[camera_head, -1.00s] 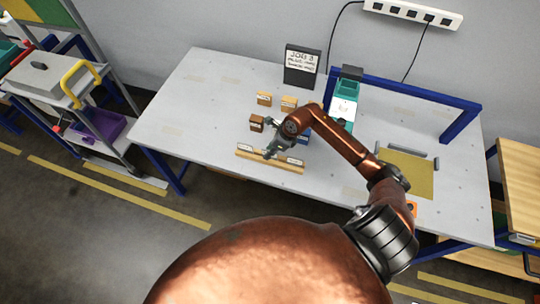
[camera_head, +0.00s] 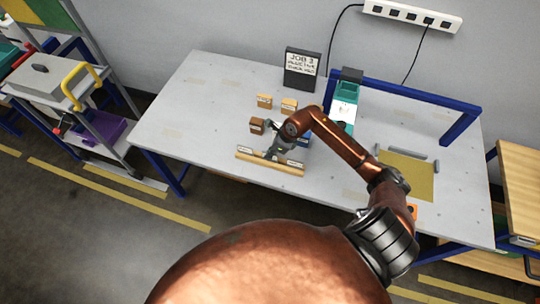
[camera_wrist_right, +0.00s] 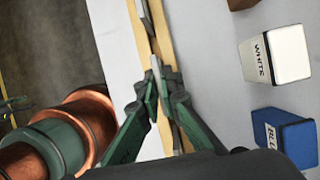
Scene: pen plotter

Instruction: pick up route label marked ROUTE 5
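A long wooden rail (camera_head: 245,155) lies near the table's front edge and bears thin upright labels. In the right wrist view the rail (camera_wrist_right: 140,45) runs top to bottom, with a label (camera_wrist_right: 145,15) seen edge-on at the top. The writing on the labels is too small or turned away, so I cannot tell which is ROUTE 5. My right gripper (camera_head: 271,154) is down at the middle of the rail. In the wrist view its fingertips (camera_wrist_right: 160,78) are close together over the rail, around or beside a label's edge; a grip is not clear.
Behind the rail stand small wooden blocks (camera_head: 264,101) with labels. A white block marked WHITE (camera_wrist_right: 275,55) and a blue block (camera_wrist_right: 287,135) are beside the gripper. A dark JOB 3 sign (camera_head: 302,68) and a blue frame (camera_head: 410,90) stand farther back. The table's left part is clear.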

